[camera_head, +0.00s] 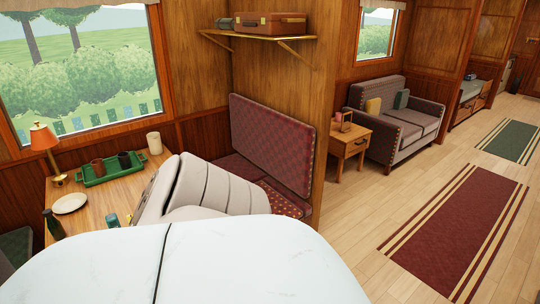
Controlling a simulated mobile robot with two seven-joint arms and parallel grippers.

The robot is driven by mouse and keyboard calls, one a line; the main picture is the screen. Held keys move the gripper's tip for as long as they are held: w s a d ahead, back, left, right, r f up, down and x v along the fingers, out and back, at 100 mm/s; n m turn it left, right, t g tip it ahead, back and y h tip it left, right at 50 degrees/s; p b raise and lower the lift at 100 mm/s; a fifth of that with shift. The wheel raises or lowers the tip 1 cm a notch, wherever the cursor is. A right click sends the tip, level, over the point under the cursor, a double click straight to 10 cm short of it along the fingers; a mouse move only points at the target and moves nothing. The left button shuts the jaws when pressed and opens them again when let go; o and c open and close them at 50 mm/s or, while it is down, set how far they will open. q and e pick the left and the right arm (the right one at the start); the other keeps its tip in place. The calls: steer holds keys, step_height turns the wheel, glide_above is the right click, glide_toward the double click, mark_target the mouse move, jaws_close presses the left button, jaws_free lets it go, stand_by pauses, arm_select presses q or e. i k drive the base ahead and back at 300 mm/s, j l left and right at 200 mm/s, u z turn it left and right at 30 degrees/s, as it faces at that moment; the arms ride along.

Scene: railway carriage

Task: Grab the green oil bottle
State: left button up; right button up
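A dark green bottle (54,225) stands upright at the near left edge of the wooden table (90,211), in the lower left of the head view. It is the only bottle I can make out. A cream plate (70,203) lies just behind it to the right. A small teal container (113,220) stands further right on the table, near the padded cream seat. Neither of my grippers shows in this view.
A green tray (112,174) with cups, an orange lamp (43,139) and a cream cylinder (154,143) stand further back. Open floor lies right.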

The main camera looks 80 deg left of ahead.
mark_target(54, 224)
steer(key=u, duration=4.15)
steer(key=i+l+u, duration=0.2)
steer(key=i, duration=0.2)
steer(key=i+u, duration=0.25)
steer(key=i, duration=0.15)
